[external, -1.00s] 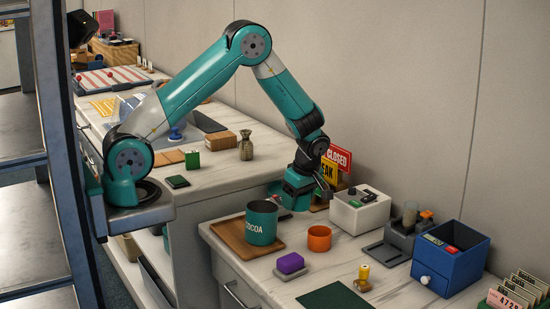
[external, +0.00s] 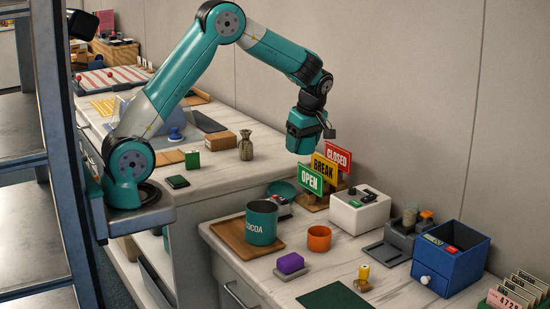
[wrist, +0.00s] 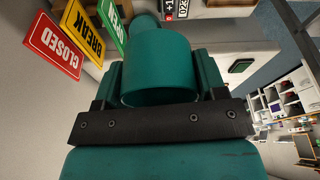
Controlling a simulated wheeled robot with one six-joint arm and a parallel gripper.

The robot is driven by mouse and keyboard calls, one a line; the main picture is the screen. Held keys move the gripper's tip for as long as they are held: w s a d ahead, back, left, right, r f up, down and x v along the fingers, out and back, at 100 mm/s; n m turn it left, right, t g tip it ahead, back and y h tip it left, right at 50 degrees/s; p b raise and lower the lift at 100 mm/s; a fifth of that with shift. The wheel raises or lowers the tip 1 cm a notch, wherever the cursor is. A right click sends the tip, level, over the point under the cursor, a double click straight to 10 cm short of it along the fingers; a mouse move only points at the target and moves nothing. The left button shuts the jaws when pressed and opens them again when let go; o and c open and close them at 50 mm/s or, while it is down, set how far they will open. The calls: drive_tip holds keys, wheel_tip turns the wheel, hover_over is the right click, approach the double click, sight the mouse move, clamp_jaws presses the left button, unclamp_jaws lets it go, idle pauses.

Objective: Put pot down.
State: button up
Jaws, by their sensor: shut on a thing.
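My gripper (external: 304,138) is raised over the counter, just above and left of the upright signs. In the wrist view, a teal cylindrical pot (wrist: 160,68) sits between the teal fingers, and my gripper is shut on it. In the external view this held pot is hard to tell from the teal gripper body. A teal COCOA container (external: 261,224) stands upright on a wooden tray (external: 228,232), apart from my gripper. A round teal dish-like thing (external: 283,188) lies behind it, below my gripper.
OPEN (external: 310,179), BREAK (external: 325,170) and CLOSED (external: 339,157) signs stand near the wall. A white box (external: 358,214), an orange cup (external: 319,238), a purple block (external: 290,263) and a blue bin (external: 450,262) occupy the counter. A green mat (external: 335,297) lies bare at the front.

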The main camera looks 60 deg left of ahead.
drive_tip(key=w+a+r+m, duration=0.1)
drive_tip(key=w+a+r, duration=0.15)
drive_tip(key=a, duration=0.45)
drive_tip(key=w+a+r+m, duration=0.1)
drive_tip(key=w+a, duration=0.3)
drive_tip(key=a, duration=0.2)
wheel_tip(320, 180, up, 3)
drive_tip(key=m+t, duration=0.1)
drive_tip(key=m, duration=0.1)
hover_over(273, 159)
drive_tip(key=d, duration=0.1)
wheel_tip(273, 159, down, 20)
drive_tip(key=shift+s+r+p, duration=0.1)
drive_tip(key=shift+r+p, duration=0.1)
drive_tip(key=shift+p, duration=0.15)
drive_tip(key=shift+f, duration=0.15)
drive_tip(key=o, duration=0.9)
